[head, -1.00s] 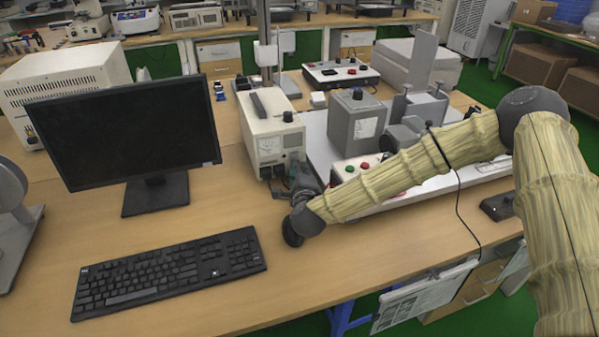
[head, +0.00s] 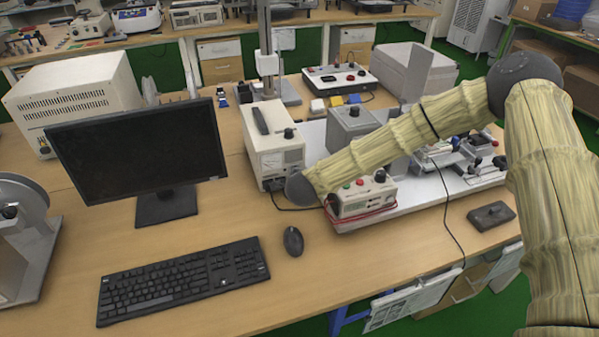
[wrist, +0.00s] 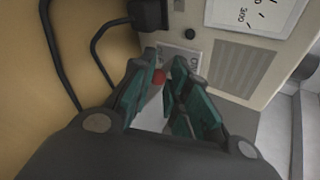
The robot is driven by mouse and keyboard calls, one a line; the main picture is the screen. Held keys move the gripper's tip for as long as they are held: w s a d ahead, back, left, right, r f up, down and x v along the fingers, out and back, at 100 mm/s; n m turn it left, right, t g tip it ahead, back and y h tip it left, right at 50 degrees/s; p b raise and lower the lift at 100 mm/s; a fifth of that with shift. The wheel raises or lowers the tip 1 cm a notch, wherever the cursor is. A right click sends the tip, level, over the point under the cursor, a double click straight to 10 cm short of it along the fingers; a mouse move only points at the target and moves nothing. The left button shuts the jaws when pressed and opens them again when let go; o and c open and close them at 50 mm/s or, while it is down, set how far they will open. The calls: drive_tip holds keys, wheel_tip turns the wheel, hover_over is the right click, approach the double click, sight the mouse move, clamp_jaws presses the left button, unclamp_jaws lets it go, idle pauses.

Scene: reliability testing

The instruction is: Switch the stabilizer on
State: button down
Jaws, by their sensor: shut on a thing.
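The switch's position cannot be read. In the head view my wrist hides the gripper and the stabilizer's lower front.
A black cable (wrist: 105,50) runs beside the gripper at left in the wrist view. A small box with coloured buttons (head: 363,197) sits right of my wrist. The monitor (head: 140,150), keyboard (head: 185,282) and mouse (head: 293,241) stand left and in front.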

drive_tip(key=shift+w+r+g+h+p, duration=0.15)
drive_tip(key=shift+r+g+p, duration=0.45)
drive_tip(key=shift+p, duration=1.05)
drive_tip(key=shift+r+g+h+p, duration=0.2)
drive_tip(key=shift+g+p, duration=0.7)
drive_tip(key=shift+p, duration=0.7)
drive_tip(key=shift+g+p, duration=0.3)
drive_tip(key=shift+p, duration=0.4)
drive_tip(key=shift+w+f+g+h+p, duration=0.1)
drive_tip(key=shift+g+h+p, duration=0.25)
drive_tip(key=shift+p, duration=0.4)
drive_tip(key=c, duration=1.4)
unclamp_jaws()
drive_tip(key=shift+w, duration=0.1)
drive_tip(key=shift+c, duration=0.2)
drive_tip(key=shift+a+r, duration=0.1)
drive_tip(key=shift+r, duration=0.15)
drive_tip(key=shift+r, duration=0.2)
drive_tip(key=v, duration=0.7)
drive_tip(key=shift+s, duration=0.2)
